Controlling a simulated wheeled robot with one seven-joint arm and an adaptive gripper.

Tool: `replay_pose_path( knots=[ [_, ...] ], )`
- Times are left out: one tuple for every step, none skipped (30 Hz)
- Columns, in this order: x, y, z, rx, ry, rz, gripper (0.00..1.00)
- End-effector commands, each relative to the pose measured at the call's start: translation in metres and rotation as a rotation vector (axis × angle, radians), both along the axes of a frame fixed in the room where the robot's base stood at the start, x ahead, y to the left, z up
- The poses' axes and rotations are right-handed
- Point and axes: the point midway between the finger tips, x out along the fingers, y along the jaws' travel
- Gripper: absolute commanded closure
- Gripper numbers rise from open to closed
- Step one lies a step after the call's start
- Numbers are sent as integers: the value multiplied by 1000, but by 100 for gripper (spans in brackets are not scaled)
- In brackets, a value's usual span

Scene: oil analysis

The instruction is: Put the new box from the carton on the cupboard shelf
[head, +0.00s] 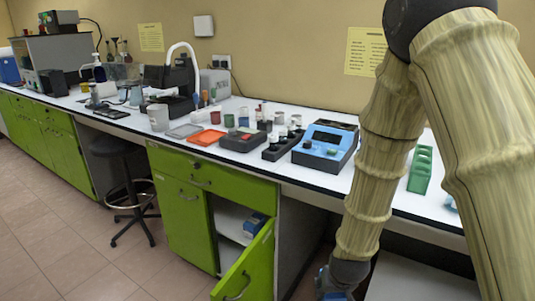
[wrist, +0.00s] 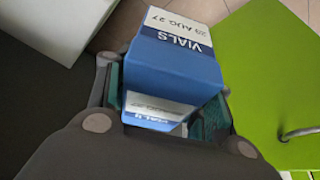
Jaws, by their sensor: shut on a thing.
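In the wrist view my gripper (wrist: 165,108) is shut on a blue and white box (wrist: 178,62), its teal pads on either side. The box is labelled VIALS and 29 AUG 27. In the head view my gripper (head: 337,283) hangs low at the bottom edge, partly cut off, with a bit of blue beside it. It is to the right of the open cupboard. The cupboard shelf (head: 233,220) is white, and a blue box (head: 255,225) stands on it at the right. The green cupboard door (head: 247,270) is swung open. I cannot make out the carton.
The open door also shows in the wrist view (wrist: 275,70), close right of the held box, with its handle (wrist: 300,132). The bench top (head: 285,185) above carries a blue instrument (head: 325,146) and a green rack (head: 420,168). A stool (head: 125,185) stands left; floor before the cupboard is clear.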

Motion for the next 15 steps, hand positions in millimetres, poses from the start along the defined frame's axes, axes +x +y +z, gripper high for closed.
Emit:
replay_pose_path(
  knots=[
    [-1,0,14,0,2,1,80],
    [-2,0,17,0,2,1,80],
    [-2,0,21,0,2,1,80],
    [-3,0,24,0,2,2,80],
    [-3,0,27,0,2,2,80],
    [-3,0,31,0,1,2,80],
    [-4,0,34,0,1,2,80],
    [-4,0,37,1,1,1,80],
    [-5,0,41,1,2,2,80],
    [-6,0,44,1,2,2,80],
    [-6,1,47,1,2,2,80],
    [-7,1,52,2,2,2,80],
    [-7,1,55,2,1,2,80],
    [-8,1,58,3,1,3,80],
    [-9,1,62,3,1,3,80]
  ],
)
